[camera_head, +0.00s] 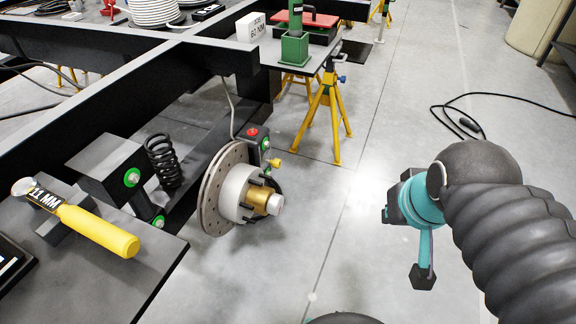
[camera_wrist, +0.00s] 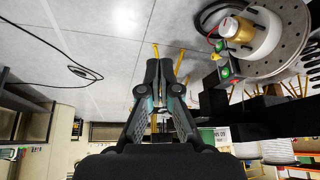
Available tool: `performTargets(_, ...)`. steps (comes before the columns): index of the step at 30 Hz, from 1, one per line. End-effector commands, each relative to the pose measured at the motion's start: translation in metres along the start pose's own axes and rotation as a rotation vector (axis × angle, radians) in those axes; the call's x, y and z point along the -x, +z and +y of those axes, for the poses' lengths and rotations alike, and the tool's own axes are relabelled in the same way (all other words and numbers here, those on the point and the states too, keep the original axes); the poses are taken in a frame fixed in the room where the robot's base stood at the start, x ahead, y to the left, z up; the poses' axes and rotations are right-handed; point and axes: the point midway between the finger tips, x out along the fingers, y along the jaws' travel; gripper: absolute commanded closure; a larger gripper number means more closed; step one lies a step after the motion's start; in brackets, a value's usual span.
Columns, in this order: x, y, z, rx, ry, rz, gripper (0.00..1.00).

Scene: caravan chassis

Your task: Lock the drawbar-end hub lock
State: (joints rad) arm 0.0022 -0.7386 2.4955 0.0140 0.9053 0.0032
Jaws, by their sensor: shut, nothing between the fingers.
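In the wrist view the brass piece (camera_wrist: 235,30) and disc (camera_wrist: 294,35) show at the upper right. My gripper (camera_wrist: 160,68) is shut and empty, pointing into free space and apart from the hub. In the head view my arm is at the right, across open floor from the hub.
A yellow axle stand (camera_head: 328,110) stands behind the hub. A yellow-handled 11 MM tool (camera_head: 95,228) lies on the dark surface at left. A coil spring (camera_head: 162,160) and chassis beams are beside the disc. A black cable (camera_head: 465,123) lies on the floor. Floor between arm and hub is clear.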

Motion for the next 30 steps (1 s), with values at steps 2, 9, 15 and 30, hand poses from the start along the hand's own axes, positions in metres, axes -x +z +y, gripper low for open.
performTargets(2,-0.008,-0.001,-0.004,-0.033,-0.021,-0.038,1.00)
performTargets(9,-0.051,-0.007,-0.033,-0.262,-0.165,-0.263,1.00)
performTargets(15,-0.090,-0.022,-0.062,-0.502,-0.304,-0.479,1.00)
performTargets(30,-0.206,-0.090,-0.105,-1.128,-0.653,-0.956,1.00)
